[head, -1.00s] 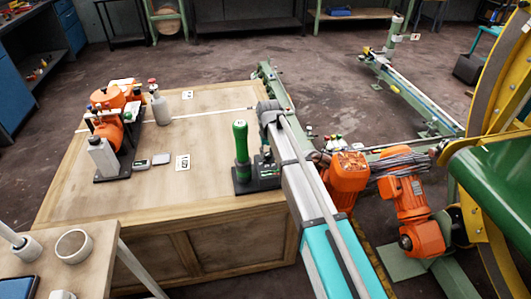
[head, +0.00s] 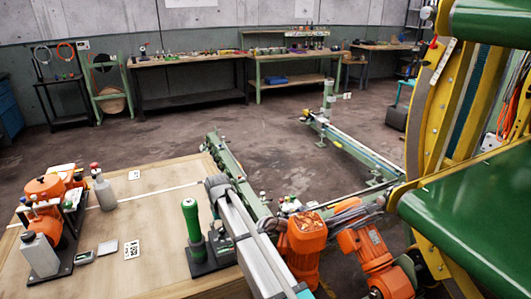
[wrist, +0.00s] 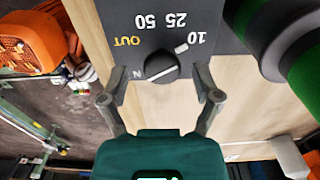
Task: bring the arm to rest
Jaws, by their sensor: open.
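My gripper (wrist: 161,85) is open in the wrist view, its two grey fingers spread wide. A black knob (wrist: 162,68) with a white mark shows between the fingertips, on a dark panel (wrist: 175,25) marked N, OUT, 10, 25 and 50. Nothing is held; I cannot tell whether the fingers touch the panel. My gripper is hard to make out there, hidden by the arm.
Orange motors (head: 305,240) and the yellow ring frame (head: 425,130) with green plates stand at the right.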

